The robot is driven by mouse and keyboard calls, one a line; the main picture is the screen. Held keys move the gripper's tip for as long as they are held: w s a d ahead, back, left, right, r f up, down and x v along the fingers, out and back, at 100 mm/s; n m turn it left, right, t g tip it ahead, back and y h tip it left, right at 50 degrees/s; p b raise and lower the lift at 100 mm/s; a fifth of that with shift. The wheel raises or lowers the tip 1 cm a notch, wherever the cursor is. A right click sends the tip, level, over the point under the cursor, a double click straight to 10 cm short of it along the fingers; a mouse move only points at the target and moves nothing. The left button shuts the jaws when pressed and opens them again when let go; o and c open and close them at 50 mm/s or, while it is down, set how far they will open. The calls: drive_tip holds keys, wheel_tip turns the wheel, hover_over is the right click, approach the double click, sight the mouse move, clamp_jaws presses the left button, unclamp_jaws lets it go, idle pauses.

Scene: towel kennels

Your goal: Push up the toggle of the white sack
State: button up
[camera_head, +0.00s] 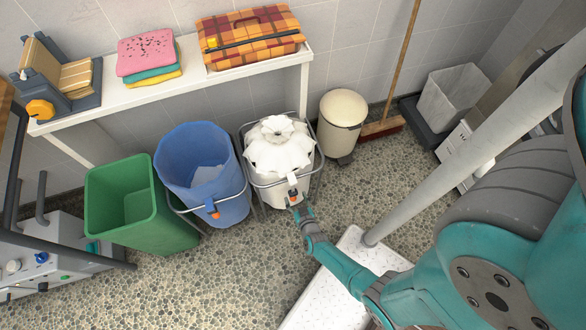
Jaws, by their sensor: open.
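The white sack (277,152) hangs in a wire frame in the middle of the floor, its gathered top drawn in around a small centre. An orange toggle (292,193) with a pale piece above it shows at the sack's front side. My gripper (294,200) is at this toggle, reaching in from the lower right, and hides part of it. The gripper is open; its fingers look small, and I cannot tell whether they touch the toggle.
A blue bin (205,172) with its own orange clip and a green bin (130,205) stand left of the sack. A cream bin (343,118) stands close on its right. A white shelf (190,83) runs behind. A white textured slab (340,300) lies in front.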

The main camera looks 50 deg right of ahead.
sight(293, 193)
drive_tip(key=shift+x, duration=2.3)
clamp_jaws()
